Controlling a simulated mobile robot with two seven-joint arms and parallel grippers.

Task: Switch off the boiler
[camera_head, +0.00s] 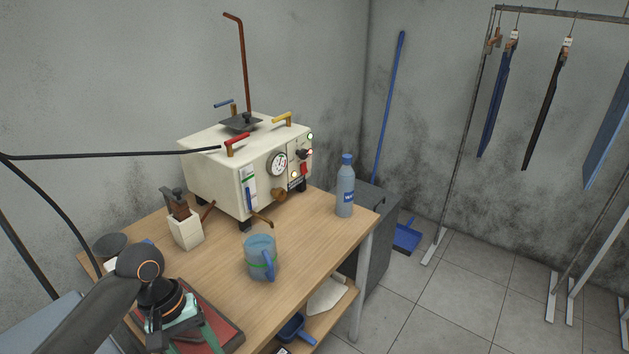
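The boiler (212,172) is a cream box on the table at the back. Its front has a round gauge (277,163), a level tube (249,190), a brass-coloured knob (279,195) and a small panel on the right. On that panel are a red switch (304,170), a dark knob with a red part above it, and small lit lamps (310,136). The switch's position is too small to tell. My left arm comes in at the lower left, well short of the boiler. My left gripper (178,327) is over a red mat; its fingers are unclear. My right gripper is out of view.
On the wooden table (316,232), a clear blue jug (261,258), a blue bottle (345,186) and a white holder (185,229) stand before the boiler.

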